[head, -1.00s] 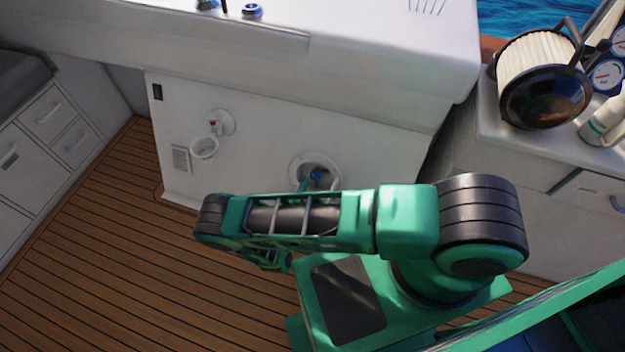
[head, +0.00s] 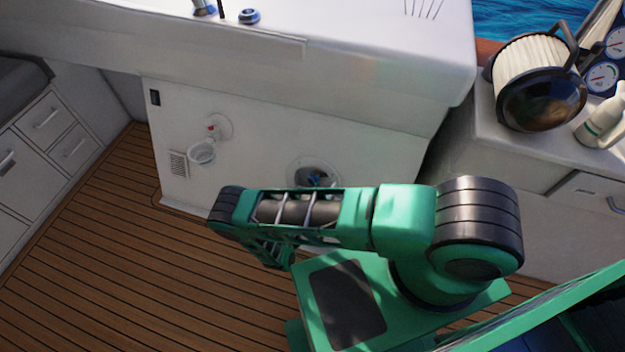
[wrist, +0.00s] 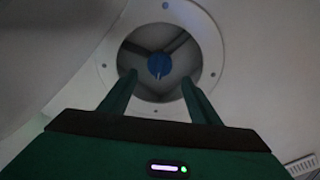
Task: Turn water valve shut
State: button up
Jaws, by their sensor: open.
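The blue water valve (wrist: 160,66) sits inside a round recess with a pale bolted rim (wrist: 202,45) in the white panel. In the wrist view the valve shows between and beyond the fingertips of my gripper (wrist: 158,78). The two green fingers are apart with nothing between them, and I cannot tell how far the tips are from the valve. In the head view the valve (head: 315,178) shows as a small blue patch in the recess, just above my arm. My gripper is hidden behind my arm there.
A counter at right holds a ribbed filter (head: 540,80) and a white bottle (head: 603,122). The wooden floor (head: 110,240) at left is clear.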

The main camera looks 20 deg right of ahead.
aim_at(312, 181)
jog(key=x, duration=0.8)
jog(key=shift+w+d, duration=0.25)
jog(key=c, duration=1)
